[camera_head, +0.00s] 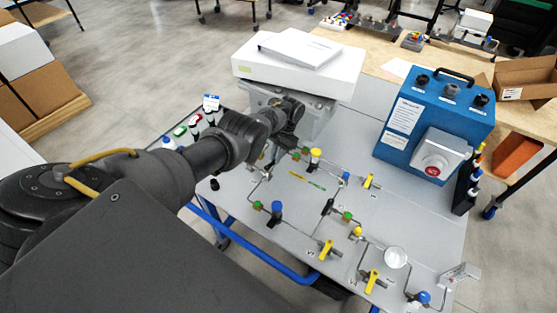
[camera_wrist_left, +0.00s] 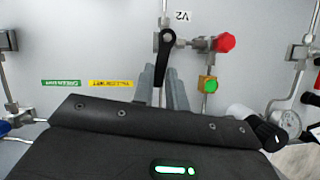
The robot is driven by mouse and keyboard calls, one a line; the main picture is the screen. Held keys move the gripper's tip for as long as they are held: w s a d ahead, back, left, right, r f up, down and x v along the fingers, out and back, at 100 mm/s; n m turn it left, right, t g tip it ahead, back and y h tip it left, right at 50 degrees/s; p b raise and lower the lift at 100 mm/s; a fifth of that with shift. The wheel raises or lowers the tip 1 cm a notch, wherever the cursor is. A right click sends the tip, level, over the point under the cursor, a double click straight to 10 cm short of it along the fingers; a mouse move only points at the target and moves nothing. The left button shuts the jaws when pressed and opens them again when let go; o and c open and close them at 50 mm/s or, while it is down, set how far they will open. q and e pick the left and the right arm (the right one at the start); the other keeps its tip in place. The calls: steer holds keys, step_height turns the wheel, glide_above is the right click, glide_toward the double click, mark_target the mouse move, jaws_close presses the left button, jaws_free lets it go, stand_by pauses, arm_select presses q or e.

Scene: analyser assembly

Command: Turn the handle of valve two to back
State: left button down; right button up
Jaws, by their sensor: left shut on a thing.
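Valve two shows in the left wrist view as a black lever handle (camera_wrist_left: 163,60) on a round pivot, beside an upside-down V2 label (camera_wrist_left: 183,16). The handle points from the pivot down the picture, towards my gripper. My left gripper (camera_wrist_left: 163,78) has its two grey fingers on either side of the handle's free end and is shut on it. In the head view my left arm reaches in from the left over the panel, and its wrist hides valve two and most of the gripper (camera_head: 272,150). My right gripper is not in view.
A red knob (camera_wrist_left: 224,42) and a green-orange fitting (camera_wrist_left: 208,84) sit close beside the handle. A gauge (camera_wrist_left: 285,125) is at the right. Yellow valve handles (camera_head: 373,281) and thin pipes spread over the panel (camera_head: 310,220). A blue box (camera_head: 437,120) and a white instrument (camera_head: 300,62) stand behind.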

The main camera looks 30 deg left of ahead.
arm_select(q)
steer(key=shift+a+n+h+b, duration=0.3)
steer(key=shift+a+n, duration=0.15)
steer(key=shift+n, duration=0.55)
steer(key=c, duration=1.4)
jaws_free()
steer(key=shift+r, duration=0.1)
steer(key=shift+w+r, duration=0.2)
steer(key=shift+r, duration=0.15)
steer(key=v, duration=0.9)
steer(key=shift+w+a+r, duration=0.15)
steer(key=shift+r, duration=0.25)
steer(key=shift+a, duration=0.1)
